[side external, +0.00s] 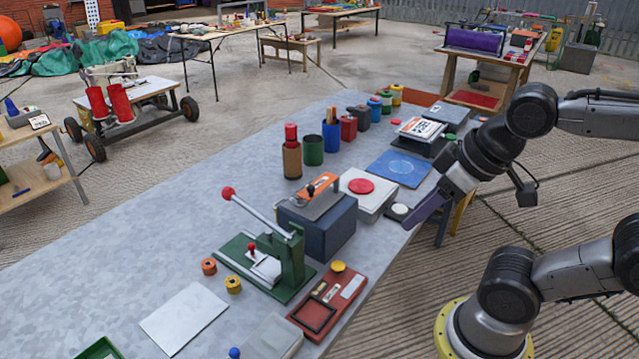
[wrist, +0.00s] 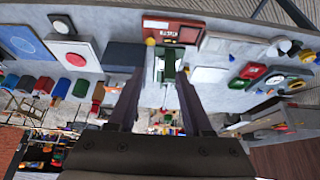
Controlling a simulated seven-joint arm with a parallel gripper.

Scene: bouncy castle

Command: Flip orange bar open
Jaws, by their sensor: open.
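The orange bar (side external: 318,185) lies across the top of a dark blue box (side external: 325,228) on the grey table, in the side view. A small dark upright part stands on or beside the bar, and a grey plate is under it. The dark blue box also shows in the wrist view (wrist: 122,54), left of my fingers; I cannot clearly make out the bar there. My gripper (side external: 424,234) has purple-grey fingers and is open and empty. It is at the table's right edge, to the right of the box and apart from it. In the wrist view, my gripper (wrist: 158,72) has its fingers spread.
A green lever press (side external: 285,262) with a red-knobbed handle (side external: 228,193) stands just in front of the box. A white box with a red button (side external: 361,187) stands behind it. A red tray (side external: 328,303) lies nearby. Several cups and jars line the far side. The left table surface is mostly clear.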

